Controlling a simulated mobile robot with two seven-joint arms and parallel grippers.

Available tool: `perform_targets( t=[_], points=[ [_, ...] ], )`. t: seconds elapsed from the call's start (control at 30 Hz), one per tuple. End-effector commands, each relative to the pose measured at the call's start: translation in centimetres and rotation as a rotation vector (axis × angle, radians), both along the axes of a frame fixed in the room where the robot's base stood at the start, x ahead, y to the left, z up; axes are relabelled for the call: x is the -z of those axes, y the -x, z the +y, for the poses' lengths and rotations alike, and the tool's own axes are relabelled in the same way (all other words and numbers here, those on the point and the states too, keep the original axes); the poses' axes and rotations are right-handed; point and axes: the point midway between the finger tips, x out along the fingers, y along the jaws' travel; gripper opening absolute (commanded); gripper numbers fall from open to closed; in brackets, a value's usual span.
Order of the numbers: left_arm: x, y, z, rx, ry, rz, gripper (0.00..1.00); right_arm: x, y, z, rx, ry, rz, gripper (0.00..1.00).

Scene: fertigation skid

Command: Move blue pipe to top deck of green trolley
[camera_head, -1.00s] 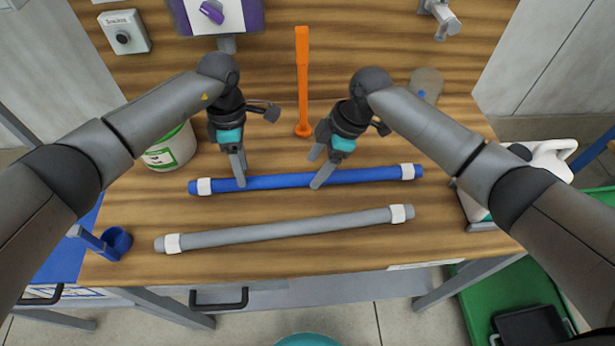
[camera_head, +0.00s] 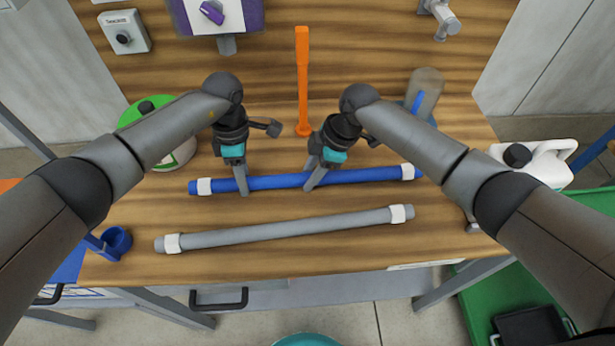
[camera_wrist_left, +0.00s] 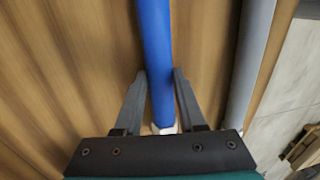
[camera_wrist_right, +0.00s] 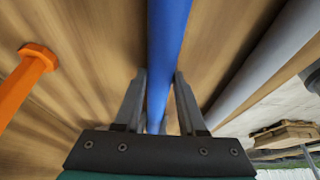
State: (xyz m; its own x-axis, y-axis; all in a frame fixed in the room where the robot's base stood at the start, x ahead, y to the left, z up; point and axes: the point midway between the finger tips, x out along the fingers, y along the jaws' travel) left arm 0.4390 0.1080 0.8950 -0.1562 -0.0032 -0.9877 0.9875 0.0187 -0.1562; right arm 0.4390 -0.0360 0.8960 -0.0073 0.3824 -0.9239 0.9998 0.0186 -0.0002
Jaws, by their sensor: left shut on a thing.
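The blue pipe (camera_head: 275,181), with white bands near its ends, lies across the wooden bench in the head view. My left gripper (camera_head: 243,190) is shut on it left of its middle; in the left wrist view the pipe (camera_wrist_left: 155,45) runs between the fingers. My right gripper (camera_head: 313,184) has its fingers on both sides of the pipe right of the middle. In the right wrist view they press close against the pipe (camera_wrist_right: 167,40). The green trolley (camera_head: 478,295) stands at the lower right, partly hidden by my right arm.
A grey pipe (camera_head: 290,230) lies in front of the blue one. An orange upright tool (camera_head: 302,80) stands behind. A green-lidded tub (camera_head: 180,155) is left, a white jug (camera_head: 545,160) right. A blue cup holder (camera_head: 117,240) is at the bench's left edge.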

Motion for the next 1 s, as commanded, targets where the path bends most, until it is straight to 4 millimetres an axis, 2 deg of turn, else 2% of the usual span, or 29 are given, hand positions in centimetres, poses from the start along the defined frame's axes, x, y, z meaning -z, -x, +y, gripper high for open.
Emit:
perform_targets(
  t=[0.03,0.07,0.3,1.0],
  points=[
    [-0.04,-0.03,0.02,0.000,0.000,0.000,0.03,-0.01,0.00,-0.02,0.000,0.000,0.000,0.31],
    [-0.04,-0.03,0.03,0.000,0.000,0.000,0.00,-0.02,0.00,-0.02,0.000,0.000,0.000,0.28],
    [-0.05,-0.04,0.04,-0.001,0.000,-0.001,0.00,-0.03,0.00,-0.03,0.001,0.000,0.000,0.01],
    [-0.09,-0.08,0.08,-0.002,-0.001,-0.002,0.00,-0.04,-0.02,-0.06,0.001,0.001,0.000,0.00]
  ],
)
